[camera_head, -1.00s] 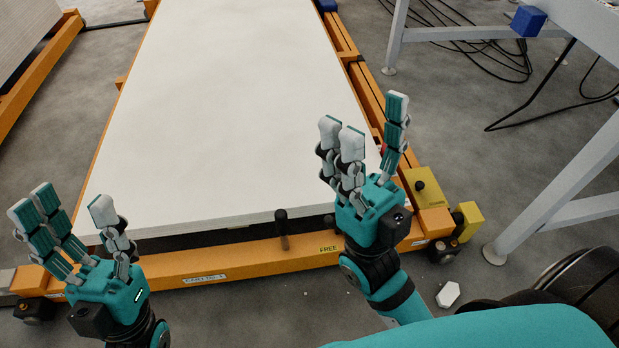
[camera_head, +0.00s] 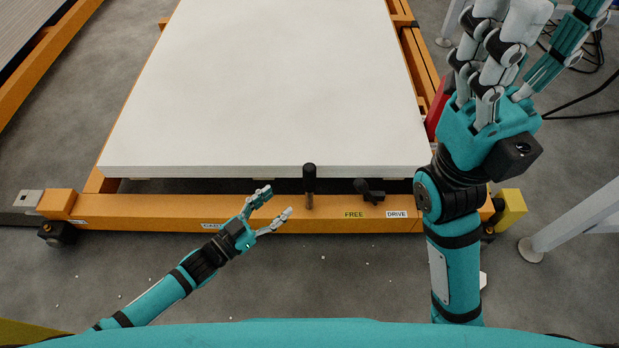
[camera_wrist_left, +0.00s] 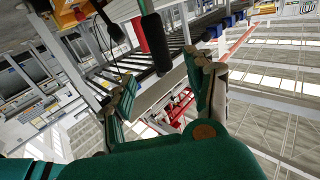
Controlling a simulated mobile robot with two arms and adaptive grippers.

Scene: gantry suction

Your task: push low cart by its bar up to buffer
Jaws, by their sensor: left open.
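The low cart is an orange frame (camera_head: 130,208) carrying a large white slab (camera_head: 270,85). Its orange front bar runs across the head view, with a black upright grip (camera_head: 309,178) on it. My left gripper (camera_head: 277,200) is open, its fingers spread just left of this grip and apart from it. In the left wrist view the black grip (camera_wrist_left: 156,42) shows ahead, between the open fingers. My right gripper (camera_head: 525,50) is raised at the upper right, fingers extended and apart, empty, hiding part of the cart's right side. I cannot make out the buffer.
A black lever (camera_head: 370,190) sits by the FREE and DRIVE labels. A yellow block (camera_head: 510,208) is at the cart's right corner. A white table leg (camera_head: 575,220) stands at right. Another orange frame (camera_head: 45,65) lies at the upper left. Floor in front is clear.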

